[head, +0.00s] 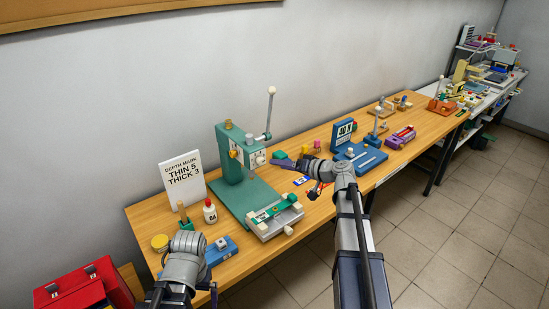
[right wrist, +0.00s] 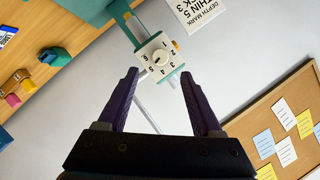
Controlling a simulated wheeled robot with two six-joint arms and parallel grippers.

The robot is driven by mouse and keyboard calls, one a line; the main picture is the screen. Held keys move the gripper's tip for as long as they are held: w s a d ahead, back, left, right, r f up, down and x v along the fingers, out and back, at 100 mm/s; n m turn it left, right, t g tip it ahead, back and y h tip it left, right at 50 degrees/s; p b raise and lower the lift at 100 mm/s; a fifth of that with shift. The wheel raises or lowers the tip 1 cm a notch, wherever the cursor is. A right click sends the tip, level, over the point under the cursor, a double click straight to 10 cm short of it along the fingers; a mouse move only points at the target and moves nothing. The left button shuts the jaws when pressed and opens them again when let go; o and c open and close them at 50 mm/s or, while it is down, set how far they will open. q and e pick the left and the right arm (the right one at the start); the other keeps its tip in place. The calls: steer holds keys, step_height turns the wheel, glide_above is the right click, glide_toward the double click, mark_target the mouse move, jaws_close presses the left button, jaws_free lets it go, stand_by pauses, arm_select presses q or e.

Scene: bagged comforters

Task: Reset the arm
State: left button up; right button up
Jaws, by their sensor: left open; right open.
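A green press (head: 234,155) stands on the bench. Its lever (head: 269,112) points upward with a pale knob on top. A white numbered dial (head: 255,158) is on its head; the dial shows close up in the right wrist view (right wrist: 159,59). My right gripper (head: 279,159) is just right of the dial, with its purple fingers apart. In the right wrist view my right gripper (right wrist: 158,73) is open, with nothing held; a thin grey rod shows beyond its fingers. My left gripper (head: 206,288) is low at the bench's front left, largely hidden by its arm.
A card (head: 183,180) reads "THIN 5, THICK 3". A white bottle (head: 210,213), a yellow lid (head: 159,242) and a blue block (head: 221,250) sit near the left end. A blue device (head: 359,155) stands further right. A red toolbox (head: 84,288) is at lower left.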

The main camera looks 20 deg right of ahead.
steer(key=s+a+f+n+g, duration=0.1)
steer(key=s+a+f+g, duration=0.25)
steer(key=a, duration=0.35)
steer(key=s+a+f+n+g+h, duration=0.1)
steer(key=s+a+f+n+g, duration=0.1)
steer(key=s+a+f, duration=0.3)
steer(key=s+a+f+n+g, duration=0.1)
steer(key=s+a+f+g, duration=0.15)
steer(key=s+a, duration=0.4)
steer(key=s+a+f+g+h, duration=0.1)
steer(key=s+f+g+h, duration=0.1)
steer(key=s+h, duration=0.2)
steer(key=s+a+f+n+g+h, duration=0.1)
steer(key=s+h, duration=0.3)
steer(key=s, duration=0.6)
steer(key=shift+s+a+f+g+h, duration=0.2)
steer(key=shift+a+f+g+h, duration=0.2)
steer(key=shift+a+f+g, duration=0.35)
